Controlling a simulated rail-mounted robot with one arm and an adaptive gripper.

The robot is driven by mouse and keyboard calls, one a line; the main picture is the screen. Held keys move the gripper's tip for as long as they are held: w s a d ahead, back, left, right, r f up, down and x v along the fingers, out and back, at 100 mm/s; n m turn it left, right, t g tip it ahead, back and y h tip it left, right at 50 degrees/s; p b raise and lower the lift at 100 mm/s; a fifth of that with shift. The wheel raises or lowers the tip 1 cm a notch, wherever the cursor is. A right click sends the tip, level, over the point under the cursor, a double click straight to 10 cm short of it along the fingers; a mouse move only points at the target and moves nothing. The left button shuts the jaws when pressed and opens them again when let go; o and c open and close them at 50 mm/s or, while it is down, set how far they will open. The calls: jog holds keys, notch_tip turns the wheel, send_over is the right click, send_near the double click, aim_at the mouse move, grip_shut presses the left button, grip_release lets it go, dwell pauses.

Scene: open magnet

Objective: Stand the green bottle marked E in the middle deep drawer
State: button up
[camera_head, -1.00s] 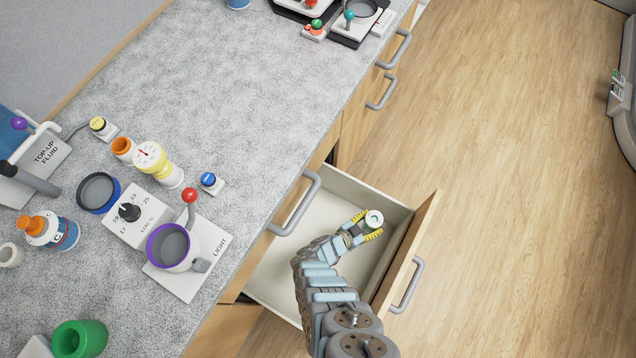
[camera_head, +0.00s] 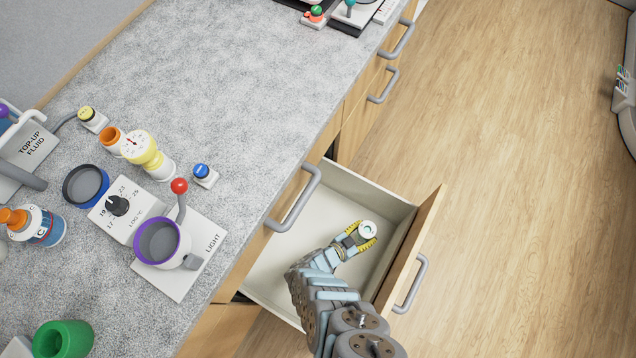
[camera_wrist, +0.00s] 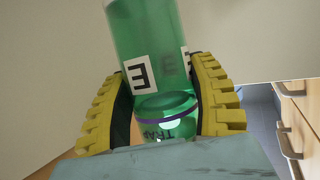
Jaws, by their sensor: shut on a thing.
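The green bottle marked E (camera_wrist: 150,45) is clear green with white E labels and a purple band near one end. My gripper (camera_head: 362,238) is shut on it, with a yellow ridged finger on each side of the bottle in the wrist view. In the head view only the pale top of the bottle (camera_head: 368,229) shows, looking roughly upright. The open drawer (camera_head: 277,265) has pale inner walls, and the bottle is over or inside its right part. I cannot tell whether the bottle's base touches the drawer floor.
The drawer front with its grey handle (camera_head: 412,285) is at the right. The worktop (camera_head: 240,90) at left holds a light unit with a purple-rimmed cup (camera_head: 162,242), a dial, a yellow-and-white bottle (camera_head: 145,150) and a green cup (camera_head: 63,340). The drawer's left part looks empty.

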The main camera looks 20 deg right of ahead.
aim_at(359, 241)
jog(key=shift+s+a+f+t+b, duration=0.15)
jog(key=shift+a+f+t+b, duration=0.15)
jog(key=shift+a+f+b, duration=0.5)
jog(key=shift+s+a+f+n+t+b, duration=0.3)
jog(key=shift+s+a+n+t+b, duration=0.15)
jog(key=shift+b, duration=0.35)
jog(key=shift+f, duration=0.1)
notch_tip(359, 241, down, 10)
jog(key=b, duration=0.7)
jog(key=shift+b, duration=0.35)
